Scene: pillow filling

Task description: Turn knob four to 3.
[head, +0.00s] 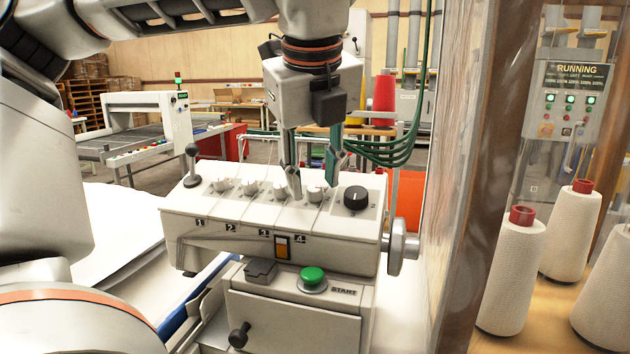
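The white control box (200,206) stands in the middle of the head view, with a row of small white knobs on its sloped top. The front edge carries labels 1 to 4. Knob four (316,193) is the rightmost white knob, in line with label 4 (300,239). My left gripper (314,190) points down over it with its fingers apart, one on each side of the knob. I cannot tell whether either finger touches it. The knob's pointer and dial marks are too small to read. My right gripper is not in view.
A larger black knob (356,198) sits just right of knob four, and knob three (280,190) just left. A lever (192,166) stands at the box's left end. A green START button (313,276) is below. A clear panel and wooden post (490,170) stand at right.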

